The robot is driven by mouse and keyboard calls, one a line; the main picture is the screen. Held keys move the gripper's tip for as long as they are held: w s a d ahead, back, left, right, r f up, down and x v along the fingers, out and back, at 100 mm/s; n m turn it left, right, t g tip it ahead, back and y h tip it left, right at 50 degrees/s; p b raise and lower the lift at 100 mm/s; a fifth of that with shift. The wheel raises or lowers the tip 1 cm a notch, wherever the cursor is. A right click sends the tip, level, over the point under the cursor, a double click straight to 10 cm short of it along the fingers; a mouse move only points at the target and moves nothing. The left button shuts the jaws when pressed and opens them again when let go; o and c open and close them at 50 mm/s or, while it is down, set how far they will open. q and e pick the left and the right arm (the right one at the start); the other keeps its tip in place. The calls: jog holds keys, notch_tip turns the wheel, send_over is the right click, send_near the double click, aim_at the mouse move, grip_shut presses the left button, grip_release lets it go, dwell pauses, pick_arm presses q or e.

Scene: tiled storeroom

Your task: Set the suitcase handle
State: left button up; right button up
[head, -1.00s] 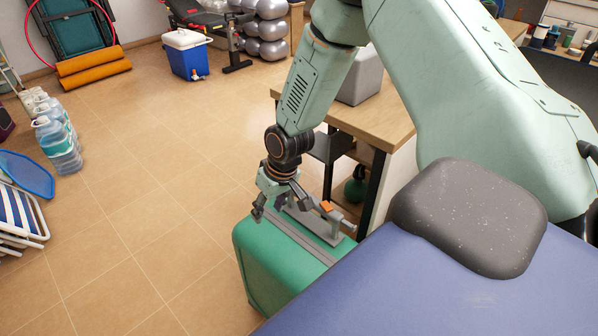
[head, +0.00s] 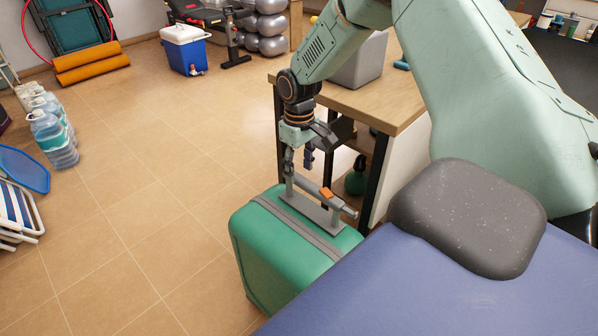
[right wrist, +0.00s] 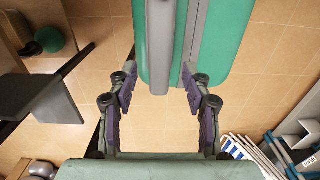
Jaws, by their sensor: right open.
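The green suitcase (head: 285,255) stands on the tiled floor, with a grey strap along its top. Its grey handle (head: 322,213) with an orange button (head: 327,193) runs along the top. In the right wrist view the suitcase (right wrist: 225,40) fills the top middle. The grey handle bar (right wrist: 158,45) points down between the finger lines. My right gripper (head: 299,167) is open and empty, above the far end of the handle. In the right wrist view its fingers (right wrist: 158,88) spread to either side of the bar's end; contact cannot be told. My left gripper is out of view.
A wooden-topped table (head: 385,100) stands right behind the suitcase. A blue padded bench (head: 450,290) with a dark headrest (head: 468,215) fills the front right. Water bottles (head: 52,140) and folded chairs (head: 18,212) stand left. The middle floor is clear.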

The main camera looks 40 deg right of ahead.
jog(key=shift+f+b, duration=0.4)
jog(key=shift+f, duration=0.95)
jog(key=shift+c, duration=0.3)
grip_shut()
